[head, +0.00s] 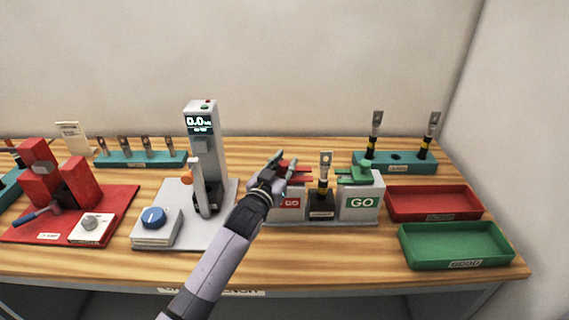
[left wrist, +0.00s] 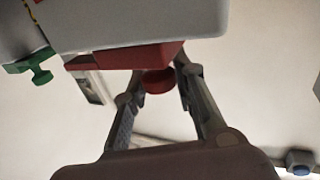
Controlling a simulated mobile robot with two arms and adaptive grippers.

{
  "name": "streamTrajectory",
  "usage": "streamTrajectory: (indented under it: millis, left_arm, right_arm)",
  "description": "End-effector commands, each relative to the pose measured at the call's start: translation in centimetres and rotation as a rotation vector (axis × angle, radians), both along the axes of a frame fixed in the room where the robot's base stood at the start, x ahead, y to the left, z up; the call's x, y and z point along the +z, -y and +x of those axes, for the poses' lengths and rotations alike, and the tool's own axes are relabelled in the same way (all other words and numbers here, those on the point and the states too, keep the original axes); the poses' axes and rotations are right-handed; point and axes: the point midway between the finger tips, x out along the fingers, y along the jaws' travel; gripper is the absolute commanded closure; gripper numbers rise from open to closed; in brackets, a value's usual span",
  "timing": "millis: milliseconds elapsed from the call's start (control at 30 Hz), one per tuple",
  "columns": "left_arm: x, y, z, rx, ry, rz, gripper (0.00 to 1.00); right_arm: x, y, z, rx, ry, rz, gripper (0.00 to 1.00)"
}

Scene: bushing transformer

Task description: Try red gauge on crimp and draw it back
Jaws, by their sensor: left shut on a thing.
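My left gripper (head: 282,170) is shut on the red gauge (head: 298,172) at the left block of the gauge stand, marked NO GO. In the left wrist view the gauge's round red knob (left wrist: 158,81) sits between the two fingertips (left wrist: 160,75). The gauge's other end points right, toward the crimped lug (head: 326,160). The lug stands upright on a black-and-yellow cable in the black middle holder (head: 322,207). I cannot tell whether gauge and lug touch. The green gauge (head: 362,171) lies on the right block, marked GO. My right gripper is not in view.
A grey pull tester (head: 205,135) stands left of my arm, with a red press (head: 75,185) further left. A teal rack (head: 398,165) with two cabled lugs stands behind right. Red (head: 435,205) and green (head: 455,246) trays lie right. Another teal rack (head: 140,158) holds several lugs.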

Motion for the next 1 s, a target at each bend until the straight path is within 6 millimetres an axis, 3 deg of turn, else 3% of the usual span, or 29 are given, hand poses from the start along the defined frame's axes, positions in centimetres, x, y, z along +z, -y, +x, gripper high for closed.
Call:
streamTrajectory:
  millis: [267, 467, 700, 733, 1000]
  left_arm:
    - [-0.1, 0.1, 0.0, 0.000, -0.001, -0.001, 1.00]
    - [-0.2, 1.9, 0.0, -0.001, -0.002, -0.002, 1.00]
    - [-0.1, 2.0, 0.0, 0.000, -0.002, 0.001, 1.00]
    - [-0.1, 2.0, 0.0, 0.000, -0.002, 0.001, 0.75]
    - [-0.1, 1.9, 0.0, 0.000, -0.001, 0.000, 0.57]
  right_arm:
    - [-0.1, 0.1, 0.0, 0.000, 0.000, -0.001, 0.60]
    - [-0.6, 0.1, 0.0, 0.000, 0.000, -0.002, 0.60]
    - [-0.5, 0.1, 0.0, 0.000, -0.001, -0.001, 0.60]
    - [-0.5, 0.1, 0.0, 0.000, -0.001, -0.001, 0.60]
    - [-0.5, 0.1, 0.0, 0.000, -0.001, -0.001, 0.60]
